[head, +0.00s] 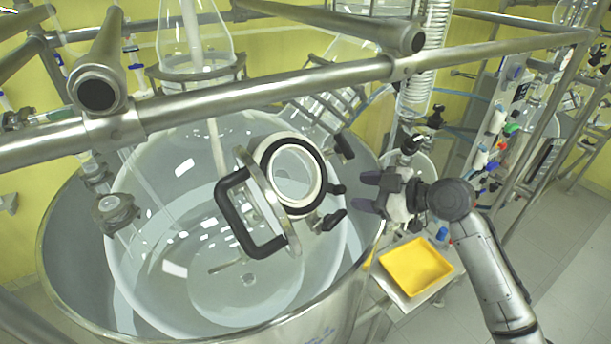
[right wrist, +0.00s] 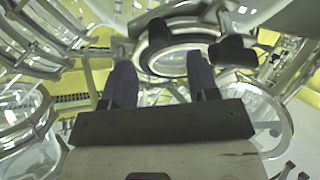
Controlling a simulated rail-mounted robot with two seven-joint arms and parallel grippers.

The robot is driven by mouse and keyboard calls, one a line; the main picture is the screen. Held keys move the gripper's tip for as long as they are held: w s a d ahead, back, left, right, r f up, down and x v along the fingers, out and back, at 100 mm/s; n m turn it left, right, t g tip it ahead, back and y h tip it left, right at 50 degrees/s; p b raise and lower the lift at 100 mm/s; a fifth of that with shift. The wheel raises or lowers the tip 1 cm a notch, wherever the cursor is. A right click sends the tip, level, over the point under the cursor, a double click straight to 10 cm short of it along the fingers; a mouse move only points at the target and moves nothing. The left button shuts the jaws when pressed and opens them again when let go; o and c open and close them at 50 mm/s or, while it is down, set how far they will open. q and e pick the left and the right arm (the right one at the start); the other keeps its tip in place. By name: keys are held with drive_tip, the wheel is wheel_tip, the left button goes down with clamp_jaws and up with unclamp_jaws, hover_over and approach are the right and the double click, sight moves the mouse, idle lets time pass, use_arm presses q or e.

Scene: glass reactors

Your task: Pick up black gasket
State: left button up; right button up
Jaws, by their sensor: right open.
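The black gasket (head: 318,157) shows in the head view as a dark ring around the pale round port on top of the glass reactor (head: 150,230). The round lid (head: 282,222) with its black handle (head: 228,222) stands tilted open beside the port. My right gripper (head: 366,192) is to the right of the port, apart from it, with its dark fingers spread and pointing left towards it. In the right wrist view, the open fingers (right wrist: 161,78) have nothing between them, and a round port fitting (right wrist: 185,58) lies beyond them. My left gripper is not in view.
A steel rail (head: 270,85) crosses above the vessel. A yellow tray (head: 416,266) sits on a small stand below my right gripper. Black clamp knobs (head: 334,219) stick out near the port. Open floor (head: 560,270) lies at the right.

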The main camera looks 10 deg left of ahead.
sight(344, 189)
drive_tip(key=p+x, duration=0.2)
drive_tip(key=x, duration=0.2)
drive_tip(key=shift+w, duration=0.15)
drive_tip(key=shift+w+a+f, duration=0.15)
drive_tip(key=shift+a+f, duration=0.1)
drive_tip(key=shift+a, duration=0.1)
drive_tip(key=shift+c, duration=0.2)
drive_tip(key=c, duration=0.3)
clamp_jaws()
drive_tip(key=shift+r, duration=0.1)
